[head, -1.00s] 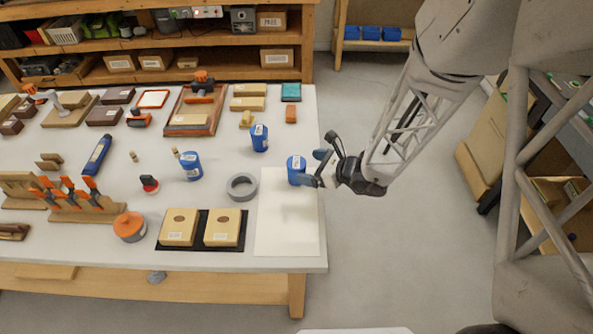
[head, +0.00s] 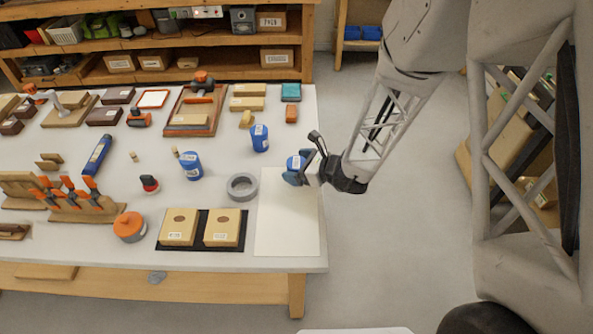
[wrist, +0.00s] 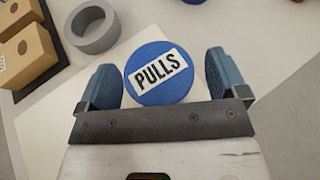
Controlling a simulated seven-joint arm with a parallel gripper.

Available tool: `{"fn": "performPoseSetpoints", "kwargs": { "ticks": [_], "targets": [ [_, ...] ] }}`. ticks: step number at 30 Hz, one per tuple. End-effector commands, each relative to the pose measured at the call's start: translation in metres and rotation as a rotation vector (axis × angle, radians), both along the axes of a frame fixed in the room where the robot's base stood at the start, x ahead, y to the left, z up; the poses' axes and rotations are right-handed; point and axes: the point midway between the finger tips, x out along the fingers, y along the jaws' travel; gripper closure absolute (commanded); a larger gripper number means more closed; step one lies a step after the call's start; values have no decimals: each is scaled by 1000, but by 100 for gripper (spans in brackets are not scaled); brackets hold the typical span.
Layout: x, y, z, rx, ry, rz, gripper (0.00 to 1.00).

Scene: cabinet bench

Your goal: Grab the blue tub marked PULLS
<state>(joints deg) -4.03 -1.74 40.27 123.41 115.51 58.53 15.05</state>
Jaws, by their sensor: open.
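The blue tub marked PULLS (wrist: 152,88) is in the wrist view, with its label readable on its round blue top. It sits between the two blue-padded fingers of my gripper (wrist: 164,88), which is open. The left finger is close to the tub and a gap shows at the right finger; I cannot tell whether anything touches. In the head view the tub (head: 293,163) stands at the right side of the bench, by the far end of the white sheet. My gripper (head: 300,172) reaches it from the right and partly hides it.
Two other blue tubs (head: 191,165) (head: 260,138) stand to the left on the bench (head: 215,275). A grey ring (head: 242,187) lies left of the white sheet (head: 287,225). Wooden blocks on a black mat (head: 200,246) are nearer. The sheet is clear.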

Motion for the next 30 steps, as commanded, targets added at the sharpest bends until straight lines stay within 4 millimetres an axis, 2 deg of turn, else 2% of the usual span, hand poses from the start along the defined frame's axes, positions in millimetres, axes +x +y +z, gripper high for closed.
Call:
{"fn": "performPoseSetpoints", "kwargs": {
  "ticks": [18, 30],
  "targets": [
    [1, 2, -1, 0, 0, -1, 8],
    [1, 2, 0, -1, -1, -1, 65]
  ]
}}
